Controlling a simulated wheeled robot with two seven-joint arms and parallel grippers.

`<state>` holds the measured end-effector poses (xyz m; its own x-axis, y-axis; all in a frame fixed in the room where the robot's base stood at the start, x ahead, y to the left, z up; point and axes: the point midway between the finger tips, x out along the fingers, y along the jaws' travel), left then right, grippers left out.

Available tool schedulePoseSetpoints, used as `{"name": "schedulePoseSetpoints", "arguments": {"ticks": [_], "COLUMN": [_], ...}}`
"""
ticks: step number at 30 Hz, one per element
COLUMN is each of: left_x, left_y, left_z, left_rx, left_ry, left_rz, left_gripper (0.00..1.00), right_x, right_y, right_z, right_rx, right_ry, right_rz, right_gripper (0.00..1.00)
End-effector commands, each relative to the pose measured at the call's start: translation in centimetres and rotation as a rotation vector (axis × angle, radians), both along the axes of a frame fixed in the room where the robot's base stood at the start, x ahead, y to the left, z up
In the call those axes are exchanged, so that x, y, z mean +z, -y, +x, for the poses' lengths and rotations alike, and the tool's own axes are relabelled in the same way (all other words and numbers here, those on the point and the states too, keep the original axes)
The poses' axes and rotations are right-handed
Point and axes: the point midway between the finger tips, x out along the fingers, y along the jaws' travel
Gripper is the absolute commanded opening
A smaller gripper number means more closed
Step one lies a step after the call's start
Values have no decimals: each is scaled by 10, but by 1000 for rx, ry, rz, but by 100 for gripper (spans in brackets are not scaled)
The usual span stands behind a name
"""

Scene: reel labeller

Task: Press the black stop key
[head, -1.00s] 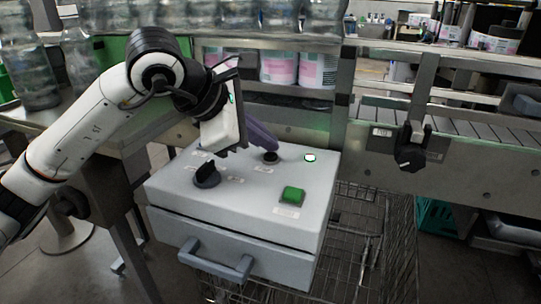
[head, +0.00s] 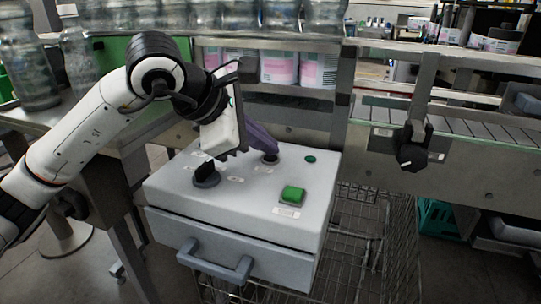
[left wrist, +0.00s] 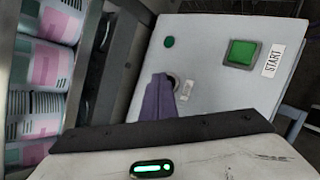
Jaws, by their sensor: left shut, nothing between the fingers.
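The black stop key (head: 270,160) is on the top of the grey control box (head: 230,215), towards its back. My left gripper (head: 271,151) is shut and empty, with its purple fingers pointing down at the key. The fingertips appear to touch it and cover most of it. In the left wrist view the purple fingers (left wrist: 157,100) end at the round key mount, and the key itself is largely hidden. The small round lamp (head: 311,159) beside it is dark green and unlit. My right gripper is out of view.
A green start button (head: 292,194) sits at the front right of the box top and a black rotary knob (head: 206,174) at the left. A conveyor (head: 470,165) stands to the right. Labelled reels or tubs (head: 279,68) and clear jars (head: 35,75) stand behind.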

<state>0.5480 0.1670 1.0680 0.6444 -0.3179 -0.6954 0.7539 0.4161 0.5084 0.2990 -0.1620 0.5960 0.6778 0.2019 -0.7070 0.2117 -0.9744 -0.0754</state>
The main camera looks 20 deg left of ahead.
Motion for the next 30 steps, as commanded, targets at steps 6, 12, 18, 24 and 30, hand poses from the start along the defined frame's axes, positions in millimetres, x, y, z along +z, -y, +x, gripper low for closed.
{"name": "schedulePoseSetpoints", "arguments": {"ticks": [6, 12, 18, 24, 30], "left_x": [-2, 0, 11, 16, 16], "left_y": [0, 0, 0, 0, 0], "left_z": [0, 0, 0, 0, 0], "left_rx": [0, 0, 0, 0, 0], "left_ry": [-4, -4, -4, -4, -3], "left_rz": [2, 2, 2, 2, 1], "left_gripper": [0, 0, 0, 0, 0], "right_x": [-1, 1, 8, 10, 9], "right_y": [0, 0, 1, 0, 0], "right_z": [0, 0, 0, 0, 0], "right_rx": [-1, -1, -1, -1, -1], "right_ry": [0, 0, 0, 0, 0], "right_rz": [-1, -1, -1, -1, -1], "right_gripper": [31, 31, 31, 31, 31]}}
